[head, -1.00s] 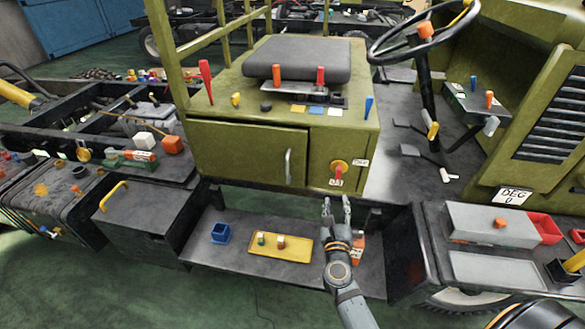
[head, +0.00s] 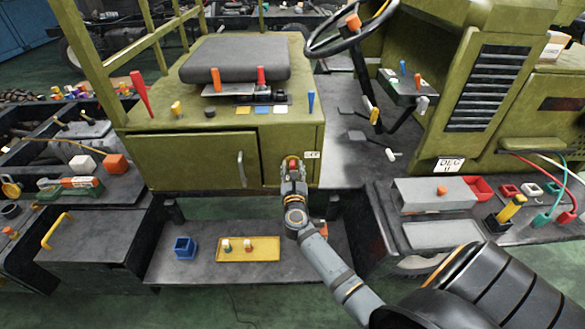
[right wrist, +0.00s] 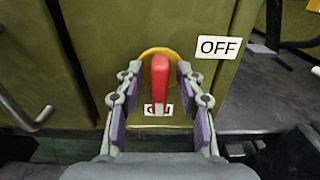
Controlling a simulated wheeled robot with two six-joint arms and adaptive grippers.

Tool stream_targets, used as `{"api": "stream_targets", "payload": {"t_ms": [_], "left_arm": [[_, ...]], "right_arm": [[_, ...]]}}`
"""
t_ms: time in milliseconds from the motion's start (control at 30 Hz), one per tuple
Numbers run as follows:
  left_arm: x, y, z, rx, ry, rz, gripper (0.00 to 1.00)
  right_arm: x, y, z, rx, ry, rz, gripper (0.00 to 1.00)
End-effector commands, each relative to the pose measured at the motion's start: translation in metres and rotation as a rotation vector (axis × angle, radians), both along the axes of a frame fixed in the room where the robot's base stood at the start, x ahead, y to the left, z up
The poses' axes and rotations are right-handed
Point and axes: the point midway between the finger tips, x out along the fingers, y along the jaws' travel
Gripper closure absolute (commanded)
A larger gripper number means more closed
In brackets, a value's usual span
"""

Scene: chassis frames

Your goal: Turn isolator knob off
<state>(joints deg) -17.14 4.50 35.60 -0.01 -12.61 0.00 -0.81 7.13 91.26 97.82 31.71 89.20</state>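The isolator knob has a red handle (right wrist: 160,82) on a yellow round base (right wrist: 148,53), set on the olive cabinet front. In the right wrist view the handle stands upright. Its lower end covers part of a white label (right wrist: 150,109) that appears to read ON. The OFF label (right wrist: 206,46) is up and to the right. My right gripper (right wrist: 158,88) is open, with one finger on each side of the handle and a gap to both. In the head view the right gripper (head: 293,167) hides most of the knob. My left gripper is not in view.
A cabinet door with a grey handle (head: 241,169) is left of the knob. Below is a shelf with a blue bin (head: 184,249) and a yellow tray (head: 226,257). A steering wheel (head: 338,45) and pedals stand to the right. A grey box (head: 425,196) sits on the right deck.

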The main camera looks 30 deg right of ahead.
Motion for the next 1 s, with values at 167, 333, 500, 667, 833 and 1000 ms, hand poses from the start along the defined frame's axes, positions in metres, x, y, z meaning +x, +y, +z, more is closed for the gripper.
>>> {"api": "stream_targets", "payload": {"t_ms": [167, 333, 500, 667, 833, 1000], "left_arm": [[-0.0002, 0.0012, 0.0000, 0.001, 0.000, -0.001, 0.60], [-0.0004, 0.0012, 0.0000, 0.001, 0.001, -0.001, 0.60], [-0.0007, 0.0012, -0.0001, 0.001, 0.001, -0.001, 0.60], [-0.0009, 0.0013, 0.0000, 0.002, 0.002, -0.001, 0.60], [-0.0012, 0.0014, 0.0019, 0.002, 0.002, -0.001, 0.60], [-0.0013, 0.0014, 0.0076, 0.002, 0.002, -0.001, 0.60]], "right_arm": [[0.0007, -0.0004, -0.0004, 0.000, 0.000, 0.000, 0.62], [0.0005, -0.0002, -0.0003, 0.000, 0.000, 0.001, 0.77], [0.0004, 0.0000, -0.0003, 0.000, 0.000, 0.001, 1.00], [0.0004, 0.0000, -0.0003, -0.001, 0.001, 0.001, 1.00], [0.0004, 0.0001, 0.0002, -0.016, 0.010, 0.001, 1.00], [0.0006, 0.0004, 0.0010, -0.071, 0.046, 0.000, 1.00]]}}
